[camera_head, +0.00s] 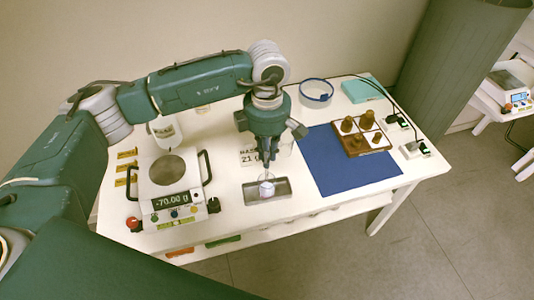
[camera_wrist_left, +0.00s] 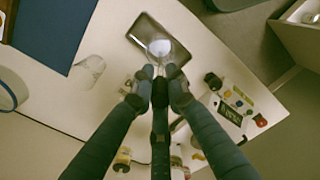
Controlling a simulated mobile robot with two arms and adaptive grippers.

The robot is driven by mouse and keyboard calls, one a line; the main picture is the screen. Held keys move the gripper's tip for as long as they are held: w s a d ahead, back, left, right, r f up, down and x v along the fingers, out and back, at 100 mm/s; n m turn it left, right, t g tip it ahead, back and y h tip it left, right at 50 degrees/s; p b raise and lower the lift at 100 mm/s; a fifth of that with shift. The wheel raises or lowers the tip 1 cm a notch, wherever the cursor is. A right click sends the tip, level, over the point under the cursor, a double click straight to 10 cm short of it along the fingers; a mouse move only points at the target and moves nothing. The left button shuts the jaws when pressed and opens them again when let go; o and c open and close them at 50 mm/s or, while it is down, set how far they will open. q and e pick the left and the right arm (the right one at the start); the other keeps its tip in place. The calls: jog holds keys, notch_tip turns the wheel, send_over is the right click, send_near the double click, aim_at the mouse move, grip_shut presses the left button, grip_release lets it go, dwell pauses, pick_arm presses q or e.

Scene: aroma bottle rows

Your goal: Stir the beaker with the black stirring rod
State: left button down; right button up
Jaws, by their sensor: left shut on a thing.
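A small clear beaker (camera_head: 267,189) with pale contents stands on a grey metal tray (camera_head: 284,187) near the table's front edge. The beaker (camera_wrist_left: 160,46) and tray (camera_wrist_left: 141,27) also show in the left wrist view, just beyond my fingertips. My left gripper (camera_head: 267,160) points down right above the beaker. Its fingers (camera_wrist_left: 160,88) are shut on a thin dark thing that appears to be the black stirring rod, mostly hidden between them. I cannot tell how deep its lower end reaches into the beaker. My right gripper is not in view.
A scale (camera_head: 167,205) reading -70.00 g stands left of the tray. A blue mat (camera_head: 345,178) lies to the right, with a wooden tray of brown bottles (camera_head: 362,134) at its back edge. A clear glass vessel (camera_wrist_left: 88,72) stands near the gripper.

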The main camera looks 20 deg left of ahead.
pick_arm(q)
jog(key=shift+f+b, duration=1.65)
jog(key=shift+f, duration=0.4)
jog(key=shift+f+b, duration=1.15)
jog(key=shift+f, duration=0.1)
